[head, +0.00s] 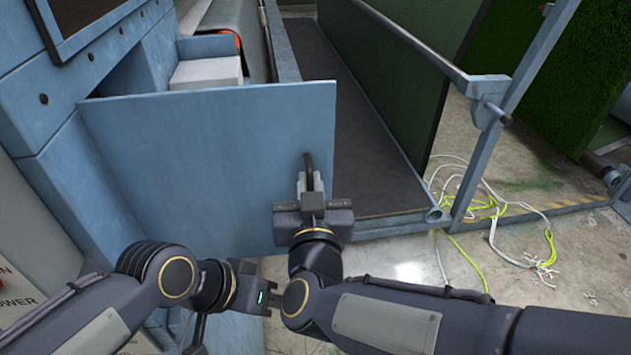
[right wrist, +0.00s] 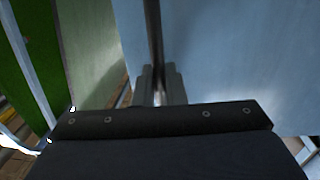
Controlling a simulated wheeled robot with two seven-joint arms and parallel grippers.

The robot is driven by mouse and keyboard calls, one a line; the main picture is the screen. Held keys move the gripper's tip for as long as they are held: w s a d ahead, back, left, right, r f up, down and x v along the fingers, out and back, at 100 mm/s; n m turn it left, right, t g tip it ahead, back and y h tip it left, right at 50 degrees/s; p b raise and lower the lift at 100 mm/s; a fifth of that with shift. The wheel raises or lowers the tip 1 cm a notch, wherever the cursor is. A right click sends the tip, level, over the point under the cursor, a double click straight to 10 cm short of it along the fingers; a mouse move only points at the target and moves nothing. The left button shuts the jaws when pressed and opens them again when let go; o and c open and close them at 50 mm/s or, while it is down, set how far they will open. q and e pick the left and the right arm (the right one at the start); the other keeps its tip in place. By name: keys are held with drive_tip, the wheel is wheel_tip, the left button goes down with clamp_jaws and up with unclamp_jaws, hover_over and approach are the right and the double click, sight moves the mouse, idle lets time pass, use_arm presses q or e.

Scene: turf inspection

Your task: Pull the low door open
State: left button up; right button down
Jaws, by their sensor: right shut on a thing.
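The low door (head: 190,165) is a flat light-blue panel in the middle left of the head view. It stands swung out from the blue cabinet, with an open space showing behind its top edge. Its dark upright handle (head: 308,166) is near the right edge. My right gripper (head: 311,184) is shut on the handle. In the right wrist view the dark handle (right wrist: 153,40) runs up from between the fingers, with the blue door (right wrist: 230,55) to the right.
A blue cabinet frame (head: 55,105) stands at the left. A white box (head: 205,72) shows behind the door. A long dark conveyor bed (head: 350,110) with a blue rail lies to the right. Loose white and yellow cables (head: 490,210) lie on the concrete floor at the right.

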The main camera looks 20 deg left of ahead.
drive_tip(key=c, duration=1.6)
unclamp_jaws()
drive_tip(key=b+v, duration=0.1)
drive_tip(key=v, duration=0.6)
drive_tip(key=shift+s+d+r, duration=0.1)
drive_tip(key=shift+s+d, duration=0.05)
drive_tip(key=shift+s, duration=0.25)
